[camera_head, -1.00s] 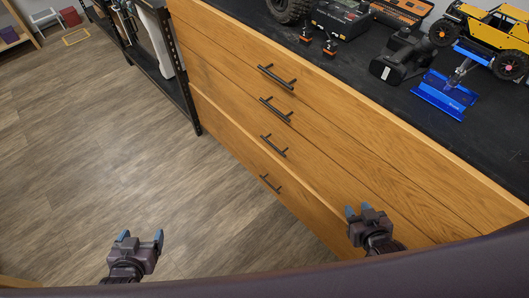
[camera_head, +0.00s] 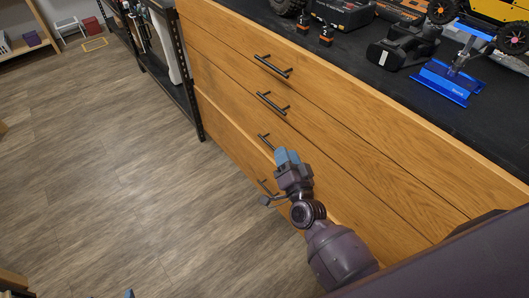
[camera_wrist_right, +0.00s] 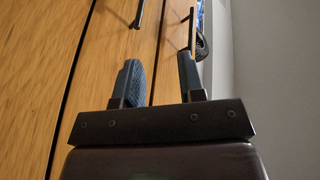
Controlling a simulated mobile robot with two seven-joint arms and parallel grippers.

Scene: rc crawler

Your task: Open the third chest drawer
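The wooden chest (camera_head: 340,130) has stacked drawers with dark bar handles. The third handle from the top (camera_head: 265,140) is partly behind my right gripper (camera_head: 286,157). The third drawer looks shut or nearly so; I cannot tell exactly. My right gripper overlaps the lower drawer fronts in the head view, just below that handle. In the right wrist view my right gripper (camera_wrist_right: 162,80) has its fingers apart with nothing between them. Two handles show beyond the fingertips, one at the upper left (camera_wrist_right: 138,14), one behind the right finger (camera_wrist_right: 191,32). Only a blue fingertip of my left gripper (camera_head: 130,293) shows.
A black shelf rack (camera_head: 165,60) stands left of the chest. The wooden floor (camera_head: 130,150) in front is clear.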

